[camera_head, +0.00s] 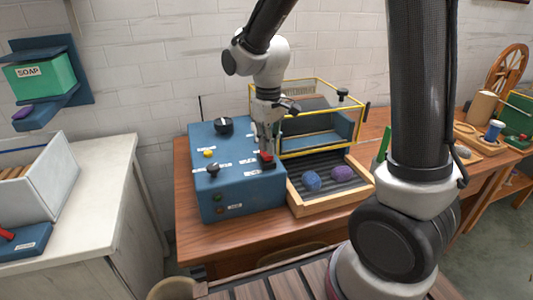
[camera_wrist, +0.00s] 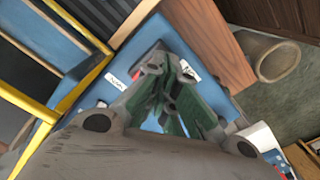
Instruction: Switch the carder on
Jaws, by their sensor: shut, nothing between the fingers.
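The carder is a blue box (camera_head: 235,187) on the wooden table, with a yellow-framed guard (camera_head: 318,87) beside it. Its top carries a black knob (camera_head: 224,125), a yellow button (camera_head: 208,153), a dark knob (camera_head: 213,170) and a red switch (camera_head: 267,160) near the right edge. My gripper (camera_head: 266,148) is shut and empty, pointing down right at the red switch. I cannot tell whether it touches it. In the wrist view my fingers (camera_wrist: 163,88) are together over the blue top, and they hide much of the panel there.
A wooden tray (camera_head: 297,207) with a blue skein (camera_head: 312,180) and a purple skein (camera_head: 341,174) lies right of the box. The yellow guard stands close behind my gripper. A white counter (camera_head: 85,205) is at the left, with a gap before the table.

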